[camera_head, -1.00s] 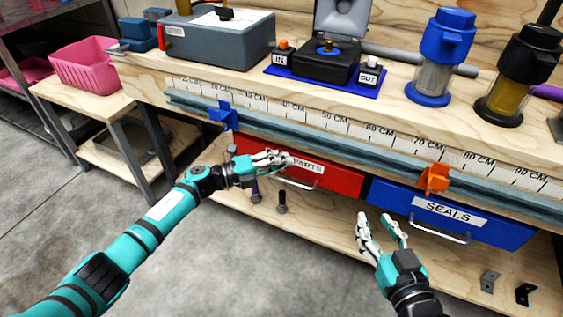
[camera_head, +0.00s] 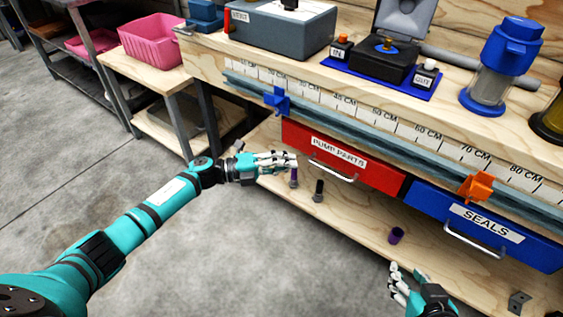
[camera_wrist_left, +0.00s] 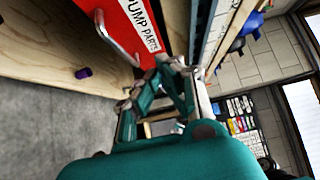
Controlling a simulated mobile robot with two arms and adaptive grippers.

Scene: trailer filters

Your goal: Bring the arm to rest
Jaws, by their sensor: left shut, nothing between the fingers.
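My left gripper (camera_head: 290,162) is shut and empty. It is held out in front of the bench, at the left end of the red PUMP PARTS drawer (camera_head: 325,155), with the drawer's label and handle clear of it. In the left wrist view its fingers (camera_wrist_left: 174,66) are together near the red drawer (camera_wrist_left: 125,22). My left arm (camera_head: 130,235) stretches in from the lower left. My right gripper (camera_head: 408,278) is low at the right, its fingers apart with nothing seen between them; its lower part is cut off by the frame.
The bench holds a grey box (camera_head: 282,28), a black device on a blue plate (camera_head: 385,58) and a blue-topped filter (camera_head: 496,65). The floor (camera_head: 240,235) is clear.

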